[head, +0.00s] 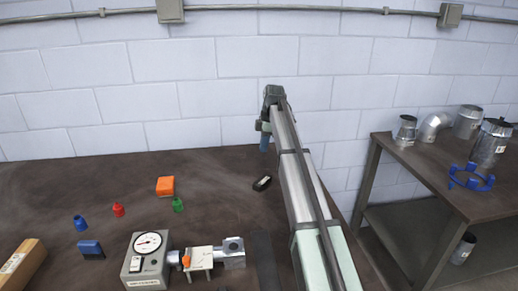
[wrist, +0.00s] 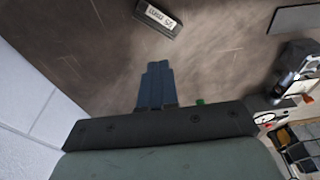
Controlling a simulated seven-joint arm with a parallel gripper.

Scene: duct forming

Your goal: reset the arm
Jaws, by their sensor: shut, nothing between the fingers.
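My arm (head: 303,196) reaches from the lower right of the head view out over the dark table. My gripper (head: 264,140) hangs at its far end, near the wall and above the table. In the wrist view the blue-grey fingers of my gripper (wrist: 156,84) are together, with nothing between them. A small black block with a white label (head: 262,183) lies on the table below and apart from the gripper. It also shows at the top of the wrist view (wrist: 158,18).
A side table (head: 430,165) at right holds metal ducts (head: 467,122).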

